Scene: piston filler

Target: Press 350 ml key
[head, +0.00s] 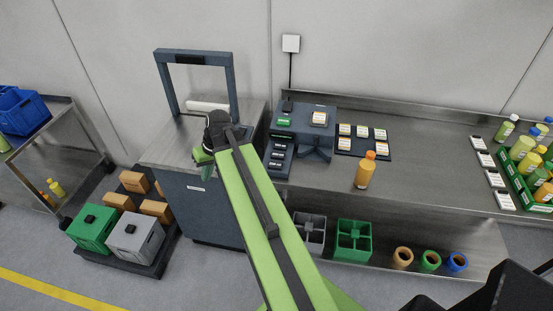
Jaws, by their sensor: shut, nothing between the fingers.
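A dark key panel (278,157) with several small keys in a column stands at the left end of the steel bench, beside my arm. The key labels are too small to read, so I cannot tell which is the 350 ml key. My gripper (202,158) is shut and empty. It shows left of the panel, in front of the steel-topped cabinet (165,150) with a dark arch frame (233,80). My green arm runs up to it from the bottom and hides part of the cabinet's right side.
A dark blue unit (300,118) with small labelled blocks stands behind the panel. An orange-capped bottle (365,172) stands on the bench (430,165). A green crate (511,180) of bottles is at right. Bins (92,228) sit on a floor pallet at left.

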